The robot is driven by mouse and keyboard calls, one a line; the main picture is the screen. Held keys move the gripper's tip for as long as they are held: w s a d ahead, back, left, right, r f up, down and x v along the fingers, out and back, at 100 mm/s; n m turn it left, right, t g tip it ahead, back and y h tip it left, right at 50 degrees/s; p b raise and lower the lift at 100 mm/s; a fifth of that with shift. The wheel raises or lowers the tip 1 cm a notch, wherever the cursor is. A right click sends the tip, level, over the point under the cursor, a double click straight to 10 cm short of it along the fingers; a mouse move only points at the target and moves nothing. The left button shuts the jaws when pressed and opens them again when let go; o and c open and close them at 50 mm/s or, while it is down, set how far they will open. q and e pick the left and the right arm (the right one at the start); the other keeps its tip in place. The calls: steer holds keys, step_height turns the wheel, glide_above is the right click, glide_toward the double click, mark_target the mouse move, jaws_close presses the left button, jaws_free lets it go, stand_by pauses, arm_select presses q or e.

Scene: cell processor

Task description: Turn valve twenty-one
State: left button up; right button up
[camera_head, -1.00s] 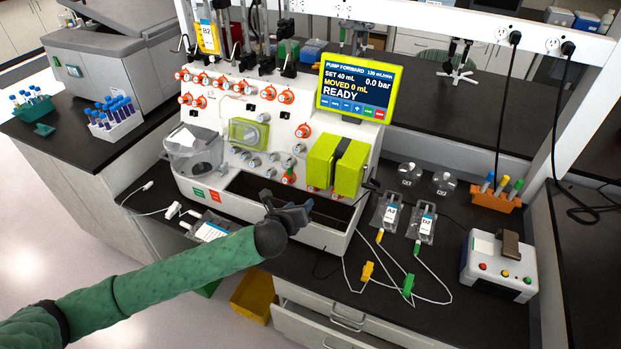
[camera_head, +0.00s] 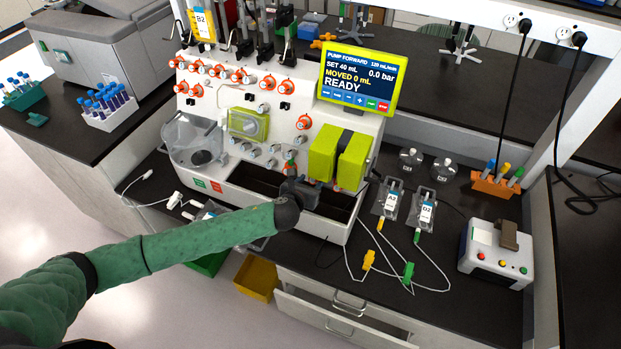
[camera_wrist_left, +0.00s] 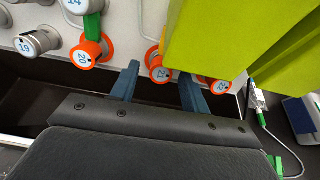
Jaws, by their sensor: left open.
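In the left wrist view an orange-ringed valve (camera_wrist_left: 158,73) with a white-blue label sits on the machine's front. Its number is hard to read; it is the first valve right of valve 20 (camera_wrist_left: 84,58), so it appears to be twenty-one. My left gripper (camera_wrist_left: 161,80) is open, its two blue-grey fingers pointing toward the panel on either side of this valve, with nothing held. I cannot tell how deep the fingers reach. In the head view my left gripper (camera_head: 301,190) is at the machine's lower front, below the lime-green pump block; valve twenty-one is not distinguishable there.
The lime-green block (camera_head: 339,157) overhangs the right side of the valve, and another orange valve (camera_wrist_left: 214,84) lies just beyond the right finger. Grey valve 19 (camera_wrist_left: 38,42) is at left. A dark trough (camera_head: 250,181) runs below the panel. The screen (camera_head: 358,78) reads READY.

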arm_select(q)
steer(key=shift+w+d+f, duration=0.1)
steer(key=shift+w+d, duration=0.1)
steer(key=shift+w, duration=0.1)
steer(key=shift+c, duration=0.3)
steer(key=c, duration=0.9)
steer(key=shift+f+n, duration=0.1)
steer(key=shift+n, duration=0.2)
steer(key=shift+c, duration=0.2)
steer(key=n, duration=0.3)
steer(key=shift+b, duration=0.35)
steer(key=shift+n, duration=1.1)
steer(key=o, duration=0.9)
steer(key=shift+o, duration=0.5)
